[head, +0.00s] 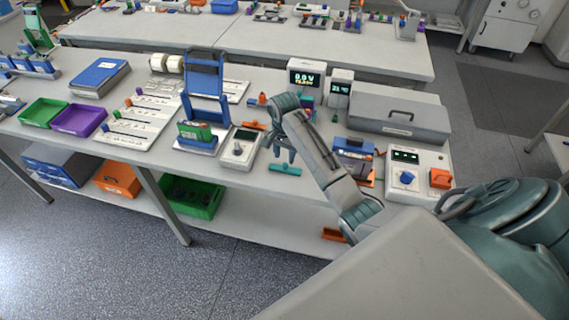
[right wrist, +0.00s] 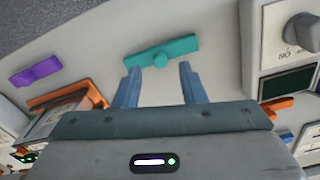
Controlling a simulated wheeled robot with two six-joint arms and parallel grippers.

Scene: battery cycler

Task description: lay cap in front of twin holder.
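A teal bar-shaped cap with a round knob (head: 285,169) lies flat on the table near its front edge. In the right wrist view the cap (right wrist: 158,52) lies just beyond my fingertips, with its knob lined up with the gap between them. My right gripper (head: 284,154) points down above the cap; its two fingers (right wrist: 157,72) are apart and nothing is between them. A blue-topped holder (head: 353,152) stands right of my right forearm; I cannot tell for sure that it is the twin holder. My left gripper is not in view.
A purple bar (right wrist: 36,70) lies on the table in the right wrist view. A power unit (head: 406,177) and grey case (head: 398,112) stand right.

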